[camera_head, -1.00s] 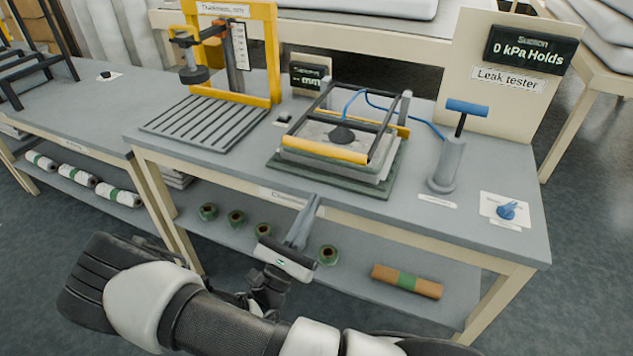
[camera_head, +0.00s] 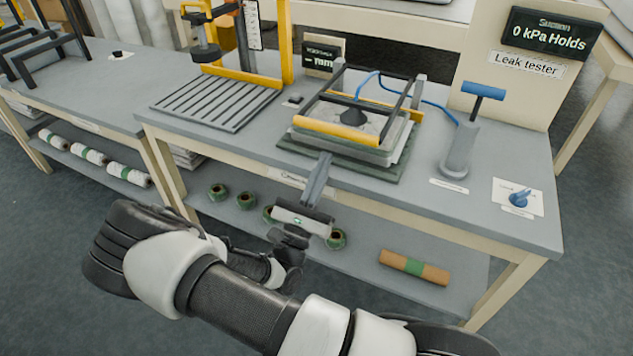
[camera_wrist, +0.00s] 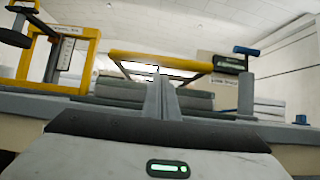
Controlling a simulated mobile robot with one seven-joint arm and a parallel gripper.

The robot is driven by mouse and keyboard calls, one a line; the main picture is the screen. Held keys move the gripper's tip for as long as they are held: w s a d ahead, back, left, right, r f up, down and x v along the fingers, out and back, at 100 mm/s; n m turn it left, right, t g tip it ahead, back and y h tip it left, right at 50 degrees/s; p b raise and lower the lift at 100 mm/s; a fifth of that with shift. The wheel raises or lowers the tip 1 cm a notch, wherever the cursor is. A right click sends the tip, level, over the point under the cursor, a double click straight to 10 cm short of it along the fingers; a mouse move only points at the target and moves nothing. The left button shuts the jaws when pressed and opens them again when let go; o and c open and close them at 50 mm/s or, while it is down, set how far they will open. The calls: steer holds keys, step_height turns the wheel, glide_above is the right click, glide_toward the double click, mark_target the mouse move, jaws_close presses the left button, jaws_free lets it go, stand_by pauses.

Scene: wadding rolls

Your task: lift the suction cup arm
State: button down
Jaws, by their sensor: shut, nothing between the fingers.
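The suction cup arm is a frame of dark bars with a yellow front bar (camera_head: 337,134), lying low over a stack of grey sheets (camera_head: 352,153) on a dark green mat. A black suction cup (camera_head: 353,117) with a blue hose sits inside the frame. In the wrist view the yellow bar (camera_wrist: 165,61) crosses above the fingertips. My gripper (camera_head: 325,156) is shut and empty, at the table's front edge, in front of and apart from the yellow bar. In the wrist view its fingers (camera_wrist: 161,82) are together, pointing toward the stack.
A yellow thickness gauge stand (camera_head: 287,45) with a slatted plate (camera_head: 215,105) stands left. A hand pump (camera_head: 460,150) with a blue handle and a blue valve (camera_head: 520,198) stand right. The leak tester display (camera_head: 549,38) reads "0 kPa Holds". Rolls lie on the shelf below.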

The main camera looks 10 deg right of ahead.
steer(key=shift+x, duration=1.8)
steer(key=shift+r, duration=0.15)
